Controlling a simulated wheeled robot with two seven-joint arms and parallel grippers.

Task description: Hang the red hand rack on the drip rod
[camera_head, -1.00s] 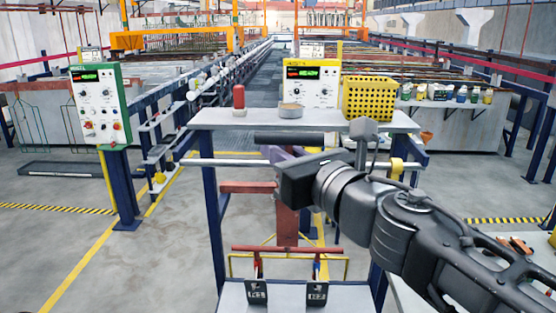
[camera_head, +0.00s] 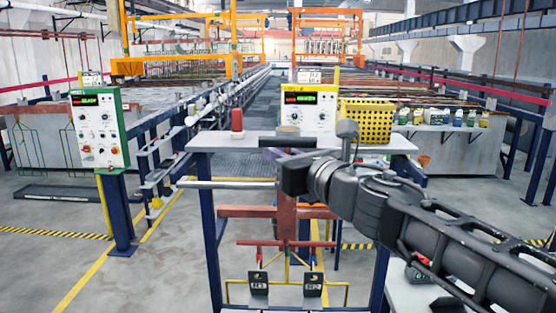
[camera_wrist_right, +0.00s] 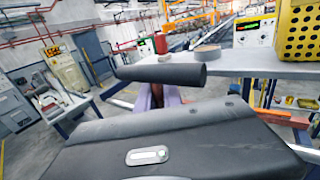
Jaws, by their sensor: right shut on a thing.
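The red hand rack (camera_head: 287,217) hangs in front of the worktable, with a red post, red crossbars and two dark plates low down. Its black handle (camera_wrist_right: 160,73) shows in the wrist view, with a purple part below it. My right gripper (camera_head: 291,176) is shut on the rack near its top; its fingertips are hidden. The silver drip rod (camera_head: 228,185) runs level below the tabletop, left of the gripper; the arm and rack hide its right part. I cannot tell whether the rack touches the rod. My left gripper is not in view.
A green-edged control panel (camera_head: 98,130) stands left.

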